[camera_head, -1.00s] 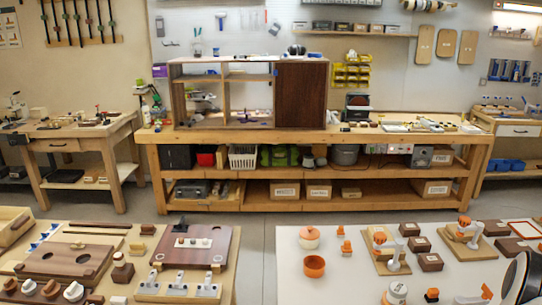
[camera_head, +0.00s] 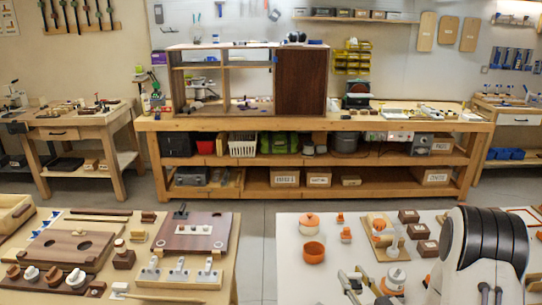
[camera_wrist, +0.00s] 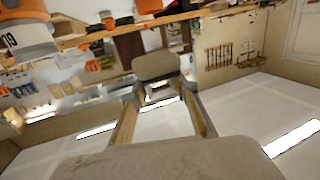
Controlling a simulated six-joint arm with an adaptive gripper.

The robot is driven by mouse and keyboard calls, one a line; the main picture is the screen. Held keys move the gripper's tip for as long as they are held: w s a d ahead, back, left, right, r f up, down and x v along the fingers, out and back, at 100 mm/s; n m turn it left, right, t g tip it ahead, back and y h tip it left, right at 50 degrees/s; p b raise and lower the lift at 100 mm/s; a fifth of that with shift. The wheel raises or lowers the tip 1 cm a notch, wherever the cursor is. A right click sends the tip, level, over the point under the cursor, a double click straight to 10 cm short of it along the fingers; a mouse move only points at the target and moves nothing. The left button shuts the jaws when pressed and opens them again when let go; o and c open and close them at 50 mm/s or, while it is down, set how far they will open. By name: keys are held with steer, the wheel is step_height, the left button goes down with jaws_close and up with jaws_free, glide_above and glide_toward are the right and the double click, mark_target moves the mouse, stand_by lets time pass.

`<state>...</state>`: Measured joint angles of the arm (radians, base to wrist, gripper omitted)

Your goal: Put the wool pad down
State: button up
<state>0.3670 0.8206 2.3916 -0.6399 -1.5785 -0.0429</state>
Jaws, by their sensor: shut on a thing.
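My gripper (camera_head: 354,279) reaches in at the bottom right of the head view, over the front of the white right-hand table. In the wrist view my two fingers (camera_wrist: 160,100), silver with yellowish inner faces, run up the picture. They close on a rounded grey-brown pad (camera_wrist: 155,66) at their tips, which looks like the wool pad. I cannot make the pad out in the head view. A large blurred grey-brown surface fills the bottom of the wrist view; I cannot tell what it is.
The white table (camera_head: 290,262) holds an orange cup (camera_head: 314,252), an orange-lidded pot (camera_head: 309,224), a white jar (camera_head: 393,280) near my gripper, a wooden stand (camera_head: 380,231) and small dark boxes (camera_head: 409,216). A crowded wooden table (camera_head: 222,283) stands left, across a gap.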

steer(key=w+a+r+m+h, duration=0.3)
steer(key=a+r+h, duration=0.1)
steer(key=r, duration=0.5)
steer(key=shift+a+t+h, duration=0.3)
steer(key=shift+h, duration=0.1)
stand_by(1.5)
